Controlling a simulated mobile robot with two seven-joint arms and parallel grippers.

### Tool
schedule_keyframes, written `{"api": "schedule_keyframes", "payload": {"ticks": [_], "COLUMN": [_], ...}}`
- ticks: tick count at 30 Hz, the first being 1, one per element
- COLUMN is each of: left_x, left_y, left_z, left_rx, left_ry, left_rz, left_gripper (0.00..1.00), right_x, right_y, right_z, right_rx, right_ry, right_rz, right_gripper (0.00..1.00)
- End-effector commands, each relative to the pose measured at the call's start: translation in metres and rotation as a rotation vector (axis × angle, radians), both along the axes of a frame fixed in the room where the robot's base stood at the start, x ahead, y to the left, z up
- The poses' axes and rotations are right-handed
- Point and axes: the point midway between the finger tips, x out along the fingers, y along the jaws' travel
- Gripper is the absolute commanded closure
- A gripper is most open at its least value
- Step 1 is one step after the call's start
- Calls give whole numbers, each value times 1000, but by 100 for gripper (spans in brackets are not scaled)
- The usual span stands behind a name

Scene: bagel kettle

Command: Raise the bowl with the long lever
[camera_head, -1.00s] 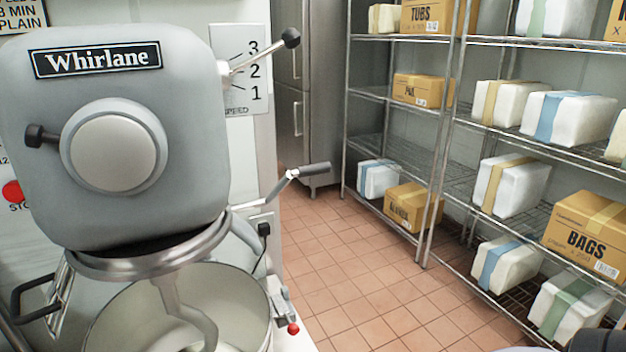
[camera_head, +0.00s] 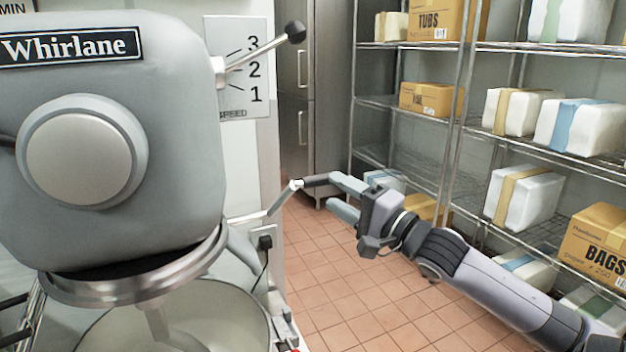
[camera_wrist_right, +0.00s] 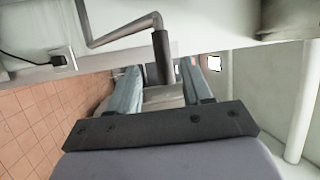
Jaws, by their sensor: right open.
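The grey mixer (camera_head: 110,130) fills the left of the head view, with the steel bowl (camera_head: 215,310) below its head. The long lever (camera_head: 283,198) juts from the mixer's right side, bent upward to a dark grip (camera_head: 315,181). My right gripper (camera_head: 335,196) is at the grip's outer end, its two fingers apart. In the right wrist view the dark grip (camera_wrist_right: 163,57) lies between the open fingers of the right gripper (camera_wrist_right: 159,68); I cannot tell whether either touches it. My left gripper is not in view.
A shorter speed lever (camera_head: 265,50) with a black knob is higher on the mixer, beside the 1-2-3 plate. Wire shelves (camera_head: 455,120) with boxes and wrapped packs stand behind my right arm. The tiled floor (camera_head: 350,290) is clear.

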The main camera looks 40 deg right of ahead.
Motion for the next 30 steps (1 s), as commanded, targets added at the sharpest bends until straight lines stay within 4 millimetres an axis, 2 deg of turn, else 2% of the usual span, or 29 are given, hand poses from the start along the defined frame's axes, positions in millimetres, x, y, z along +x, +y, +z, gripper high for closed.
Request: {"api": "schedule_keyframes", "payload": {"ticks": [5, 21, 30], "left_x": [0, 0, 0], "left_y": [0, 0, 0], "left_z": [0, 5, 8], "left_rx": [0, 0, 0], "left_ry": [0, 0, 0], "left_rz": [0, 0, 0], "left_gripper": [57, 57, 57], "right_x": [5, 51, 68], "right_y": [1, 5, 6], "right_z": [7, 15, 17], "right_rx": [19, 15, 15], "right_ry": [-9, -7, -6], "right_rz": [7, 5, 5], "right_gripper": [50, 50, 50]}}
